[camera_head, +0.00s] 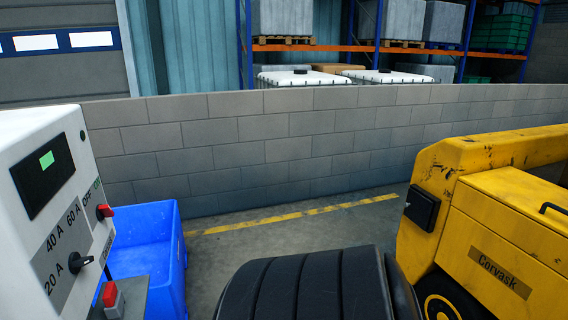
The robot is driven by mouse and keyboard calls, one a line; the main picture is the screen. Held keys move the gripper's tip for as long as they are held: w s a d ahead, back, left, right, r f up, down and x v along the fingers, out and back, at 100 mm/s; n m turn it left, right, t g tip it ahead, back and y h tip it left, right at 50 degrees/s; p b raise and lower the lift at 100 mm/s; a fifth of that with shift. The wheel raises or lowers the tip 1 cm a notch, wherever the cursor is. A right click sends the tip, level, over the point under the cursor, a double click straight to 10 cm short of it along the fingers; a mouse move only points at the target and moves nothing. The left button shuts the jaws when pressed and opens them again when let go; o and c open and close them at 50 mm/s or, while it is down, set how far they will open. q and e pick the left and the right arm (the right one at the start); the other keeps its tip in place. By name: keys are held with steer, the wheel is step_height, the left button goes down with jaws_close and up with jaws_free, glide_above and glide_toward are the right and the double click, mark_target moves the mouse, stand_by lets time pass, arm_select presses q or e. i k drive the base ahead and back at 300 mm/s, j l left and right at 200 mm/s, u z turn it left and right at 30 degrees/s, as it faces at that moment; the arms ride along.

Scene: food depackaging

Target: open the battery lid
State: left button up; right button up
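A yellow machine (455,215) stands at the right with a plate reading "Corvask" (499,272). Its flat yellow top panel (515,190), which looks like the battery lid, lies closed and runs out of the picture at the right edge. A black handle (554,208) sits at its right side. A black box-shaped fitting (421,207) is on the machine's left corner. Neither of my grippers is in view.
A white charger cabinet (60,200) with a dark switch and a red knob stands at the left. A blue bin (145,245) is beside it. A black ribbed rounded object (310,285) fills the bottom middle. A grey block wall (290,140) closes off the back; floor shows before it.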

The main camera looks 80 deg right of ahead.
mark_target(550, 195)
steer(key=z, duration=3.1)
